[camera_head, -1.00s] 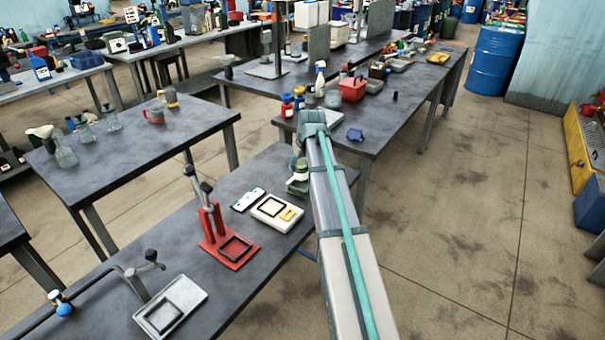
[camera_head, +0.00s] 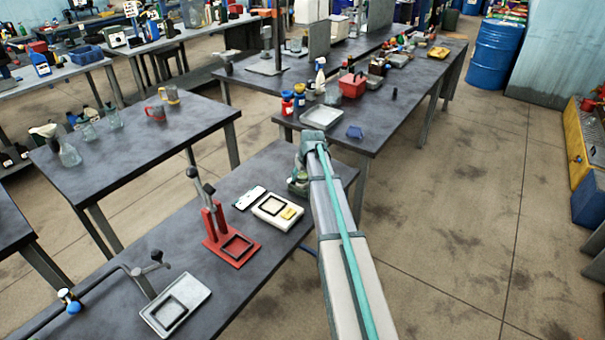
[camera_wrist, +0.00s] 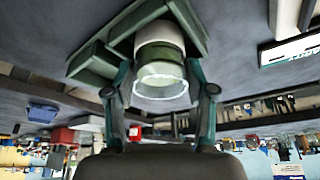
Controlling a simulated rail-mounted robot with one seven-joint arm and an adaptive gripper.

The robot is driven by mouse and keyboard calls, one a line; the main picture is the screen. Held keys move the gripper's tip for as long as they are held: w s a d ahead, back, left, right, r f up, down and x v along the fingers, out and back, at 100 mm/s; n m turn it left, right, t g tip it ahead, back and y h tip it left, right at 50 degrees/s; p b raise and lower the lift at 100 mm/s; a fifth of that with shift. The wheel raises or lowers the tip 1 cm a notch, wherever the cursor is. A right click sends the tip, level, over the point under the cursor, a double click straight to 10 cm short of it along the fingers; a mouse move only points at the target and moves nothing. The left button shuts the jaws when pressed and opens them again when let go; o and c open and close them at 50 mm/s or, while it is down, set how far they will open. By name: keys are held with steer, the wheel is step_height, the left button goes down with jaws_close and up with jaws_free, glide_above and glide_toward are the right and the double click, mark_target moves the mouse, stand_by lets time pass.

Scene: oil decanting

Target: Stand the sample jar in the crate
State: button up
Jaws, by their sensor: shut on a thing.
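The sample jar (camera_wrist: 160,70), clear glass with a pale band and a green part, is between the two fingers of my gripper (camera_wrist: 159,76) in the wrist view. My gripper is shut on it. The green crate (camera_wrist: 92,62) shows right around and behind the jar, with walls to its left and upper right. The jar's far end is hidden, so I cannot tell whether it touches the crate's floor. In the head view my gripper (camera_head: 299,176) is low over the near table's far right end; the arm hides most of the jar and crate there.
Past the gap, another table holds a white tray (camera_head: 322,116), a blue object (camera_head: 354,132) and a red box (camera_head: 352,86).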

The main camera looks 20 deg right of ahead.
steer(key=shift+f, duration=0.2)
steer(key=o, duration=1.5)
steer(key=shift+c, duration=0.2)
steer(key=shift+r, duration=0.1)
steer(key=shift+r, duration=0.2)
steer(key=b+v, duration=0.3)
steer(key=v, duration=0.9)
steer(key=shift+f, duration=0.1)
